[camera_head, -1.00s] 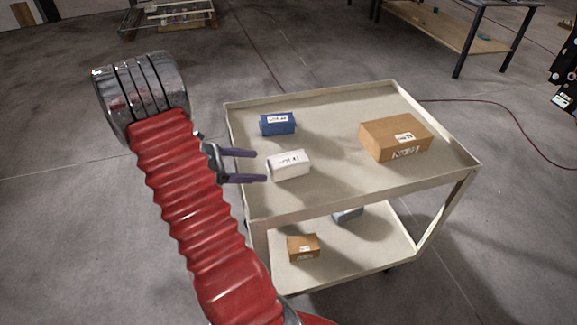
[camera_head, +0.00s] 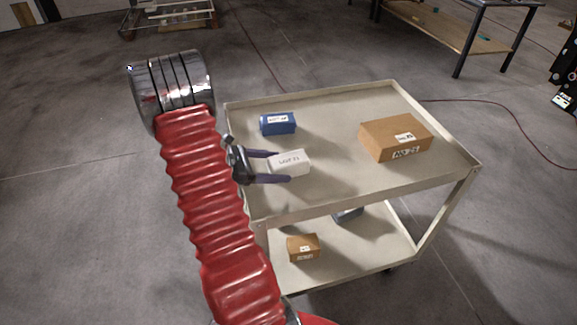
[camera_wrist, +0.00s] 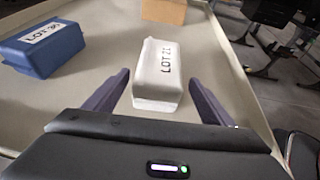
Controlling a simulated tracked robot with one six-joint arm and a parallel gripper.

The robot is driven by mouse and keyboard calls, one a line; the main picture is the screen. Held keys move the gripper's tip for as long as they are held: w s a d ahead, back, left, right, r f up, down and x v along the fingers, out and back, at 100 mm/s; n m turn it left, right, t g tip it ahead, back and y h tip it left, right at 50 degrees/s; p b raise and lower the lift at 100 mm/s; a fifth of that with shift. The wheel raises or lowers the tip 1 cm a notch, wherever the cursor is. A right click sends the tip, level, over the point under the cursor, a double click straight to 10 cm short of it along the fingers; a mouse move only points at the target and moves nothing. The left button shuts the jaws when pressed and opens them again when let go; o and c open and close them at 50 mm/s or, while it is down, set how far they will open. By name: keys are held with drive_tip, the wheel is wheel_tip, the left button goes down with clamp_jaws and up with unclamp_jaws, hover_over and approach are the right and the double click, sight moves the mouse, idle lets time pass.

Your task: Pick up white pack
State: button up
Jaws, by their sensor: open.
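The white pack (camera_head: 291,162) lies on the top shelf of the beige cart (camera_head: 340,196), near its left side. It has black lot lettering on top. In the wrist view the white pack (camera_wrist: 158,72) is just ahead, roughly centred between the fingers. My gripper (camera_head: 284,166) is open, with its two purple fingers reaching to the pack's left end, one on each side. In the wrist view my gripper (camera_wrist: 160,88) shows a gap between each finger and the pack. Whether a finger touches it is hard to tell from the head view.
A blue pack (camera_head: 278,123) lies behind the white pack; in the wrist view it is at left. A large brown box (camera_head: 395,138) stands at the shelf's right. The cart has a raised rim. A small brown box (camera_head: 303,247) and a grey-blue item (camera_head: 348,214) are on the lower shelf.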

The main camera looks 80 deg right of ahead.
sight(289, 166)
drive_tip(key=x, duration=0.5)
drive_tip(key=shift+w+d, duration=0.1)
idle(0.4)
drive_tip(key=shift+r, duration=0.1)
drive_tip(key=c, duration=1.5)
